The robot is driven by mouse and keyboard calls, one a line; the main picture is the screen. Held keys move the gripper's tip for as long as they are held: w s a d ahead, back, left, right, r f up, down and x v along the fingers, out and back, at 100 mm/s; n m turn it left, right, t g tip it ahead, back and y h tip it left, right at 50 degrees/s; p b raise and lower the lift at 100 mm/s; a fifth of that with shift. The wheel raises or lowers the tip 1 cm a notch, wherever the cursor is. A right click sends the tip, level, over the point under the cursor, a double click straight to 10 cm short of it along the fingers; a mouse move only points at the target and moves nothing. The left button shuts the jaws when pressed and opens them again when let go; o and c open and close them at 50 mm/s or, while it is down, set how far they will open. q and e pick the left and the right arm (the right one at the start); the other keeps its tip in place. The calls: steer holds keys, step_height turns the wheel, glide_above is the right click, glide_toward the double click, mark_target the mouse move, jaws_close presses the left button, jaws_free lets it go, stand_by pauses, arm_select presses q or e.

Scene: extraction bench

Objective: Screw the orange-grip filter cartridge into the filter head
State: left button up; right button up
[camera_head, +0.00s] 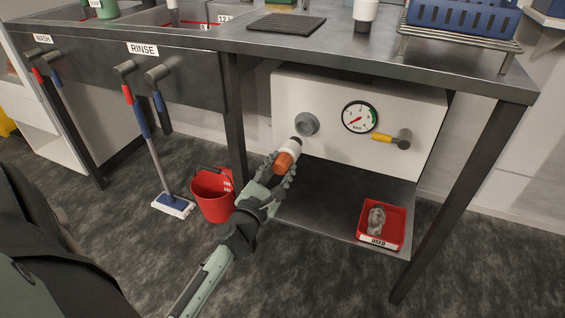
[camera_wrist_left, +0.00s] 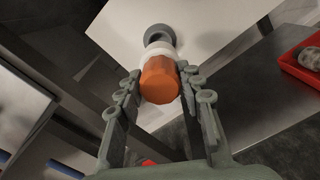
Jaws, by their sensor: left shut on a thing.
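The filter cartridge (camera_head: 287,155) has an orange grip and a white end with a grey tip. My left gripper (camera_head: 283,169) is shut on its orange grip, under the bench. In the left wrist view the orange grip (camera_wrist_left: 160,80) sits between the two fingers of the left gripper (camera_wrist_left: 160,90). The grey round filter head (camera_head: 307,123) is on the front of a white panel. The cartridge's white end points up toward it. In the head view a small gap seems to show between them. In the wrist view the filter head (camera_wrist_left: 160,36) is right behind the cartridge. My right gripper is out of view.
A pressure gauge (camera_head: 359,117) and a yellow-handled valve (camera_head: 391,138) are right of the filter head. A red tray marked USED (camera_head: 381,225) holds a grey object on the lower shelf (camera_head: 332,205). A red bucket (camera_head: 212,195) stands left. A bench leg (camera_head: 450,195) is at right.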

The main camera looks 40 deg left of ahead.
mark_target(288, 153)
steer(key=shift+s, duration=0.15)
arm_select(q)
steer(key=shift+s+r, duration=0.1)
steer(key=shift+p+x, duration=0.35)
steer(key=shift+x, duration=2.35)
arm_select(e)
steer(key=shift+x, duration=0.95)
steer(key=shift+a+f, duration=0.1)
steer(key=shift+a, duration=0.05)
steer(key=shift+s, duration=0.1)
arm_select(q)
steer(key=shift+p+x, duration=0.3)
steer(key=shift+x, duration=1.7)
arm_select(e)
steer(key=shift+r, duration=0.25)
